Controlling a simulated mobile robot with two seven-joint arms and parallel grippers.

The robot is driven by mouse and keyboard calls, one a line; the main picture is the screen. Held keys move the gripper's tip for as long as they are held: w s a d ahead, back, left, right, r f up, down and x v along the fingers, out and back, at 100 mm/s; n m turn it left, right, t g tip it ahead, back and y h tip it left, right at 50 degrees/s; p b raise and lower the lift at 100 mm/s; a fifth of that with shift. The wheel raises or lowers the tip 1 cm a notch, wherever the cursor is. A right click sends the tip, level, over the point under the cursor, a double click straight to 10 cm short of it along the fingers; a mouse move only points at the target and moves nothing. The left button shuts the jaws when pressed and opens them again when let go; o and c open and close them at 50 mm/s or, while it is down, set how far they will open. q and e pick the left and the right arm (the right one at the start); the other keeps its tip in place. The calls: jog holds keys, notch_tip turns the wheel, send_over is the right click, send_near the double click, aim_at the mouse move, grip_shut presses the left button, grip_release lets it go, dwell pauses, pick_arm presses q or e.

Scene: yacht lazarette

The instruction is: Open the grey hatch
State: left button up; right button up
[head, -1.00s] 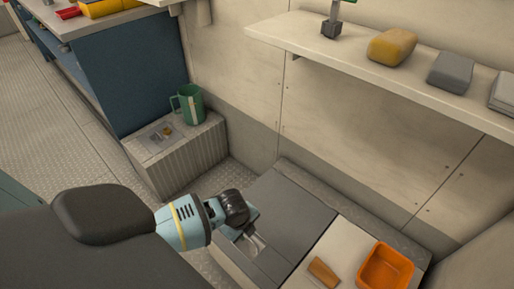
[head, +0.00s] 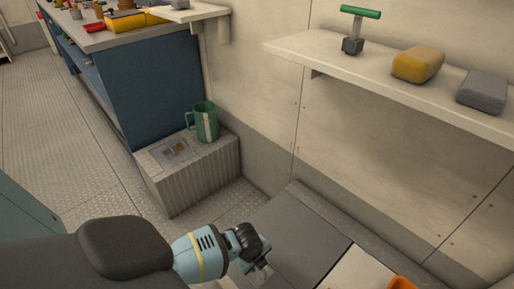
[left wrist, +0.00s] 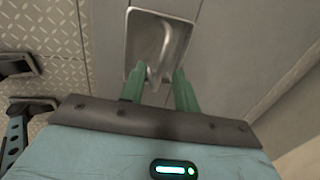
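The grey hatch (head: 305,238) lies flat and looks closed, in the low bench top at the bottom of the head view. In the left wrist view, its panel (left wrist: 225,45) carries a recessed metal dish with a bar handle (left wrist: 166,42). My left gripper (head: 260,266) is at the hatch's left part in the head view. In the wrist view its two green fingers (left wrist: 158,80) are apart, with the near end of the handle between their tips. I cannot tell whether they touch it. My right gripper is not recognisable in either view.
A green mug (head: 205,122) stands on a ribbed box (head: 195,180) left of the hatch. A shelf (head: 380,92) above holds a yellow block (head: 417,64), a grey block (head: 482,91) and a green-handled tool (head: 354,30). An orange container (head: 402,283) sits right of the hatch.

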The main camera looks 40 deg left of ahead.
pick_arm(q)
grip_shut()
